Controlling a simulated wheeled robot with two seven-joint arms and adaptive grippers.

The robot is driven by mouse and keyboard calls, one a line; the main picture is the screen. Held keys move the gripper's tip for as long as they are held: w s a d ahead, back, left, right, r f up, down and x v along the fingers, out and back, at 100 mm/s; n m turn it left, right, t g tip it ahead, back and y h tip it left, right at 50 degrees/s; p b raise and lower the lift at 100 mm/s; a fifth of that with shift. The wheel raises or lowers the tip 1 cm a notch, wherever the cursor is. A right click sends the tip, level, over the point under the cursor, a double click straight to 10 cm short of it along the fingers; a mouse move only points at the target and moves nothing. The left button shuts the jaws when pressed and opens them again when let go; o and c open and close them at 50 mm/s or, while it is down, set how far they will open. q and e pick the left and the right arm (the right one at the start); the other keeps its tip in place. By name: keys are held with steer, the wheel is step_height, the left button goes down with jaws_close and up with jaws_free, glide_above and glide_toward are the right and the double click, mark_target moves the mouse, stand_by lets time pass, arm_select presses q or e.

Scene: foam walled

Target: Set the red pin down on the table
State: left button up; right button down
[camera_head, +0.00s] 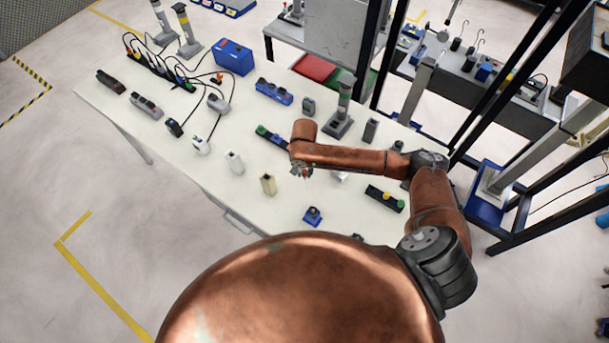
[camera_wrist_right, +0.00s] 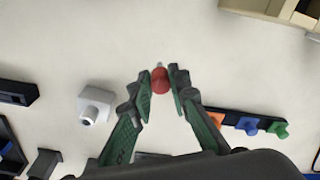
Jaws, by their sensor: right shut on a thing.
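The red pin (camera_wrist_right: 160,82) is a small red piece with a pale tip. In the right wrist view it sits between the fingertips of my right gripper (camera_wrist_right: 160,76), which is shut on it. In the head view the right gripper (camera_head: 302,172) is over the white table (camera_head: 290,202), and the pin there is too small to make out clearly. I cannot tell the exact height of the pin above the table. My left gripper is in neither view.
A beige block (camera_head: 268,183), a white block (camera_head: 234,161) and a blue-based button piece (camera_head: 313,215) stand near the gripper. A bar with coloured pegs (camera_wrist_right: 248,124) shows in the wrist view. A dark bar (camera_head: 385,198) lies to the right. Bare tabletop shows between them.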

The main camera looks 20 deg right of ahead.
steer(key=shift+f, duration=1.3)
steer(key=shift+s+f, duration=0.1)
steer(key=c, duration=1.8)
jaws_free()
steer(key=r, duration=1.2)
steer(key=shift+s+a+r, duration=0.1)
steer(key=shift+s+a, duration=0.05)
steer(key=shift+s, duration=0.15)
steer(key=shift+p, duration=0.3)
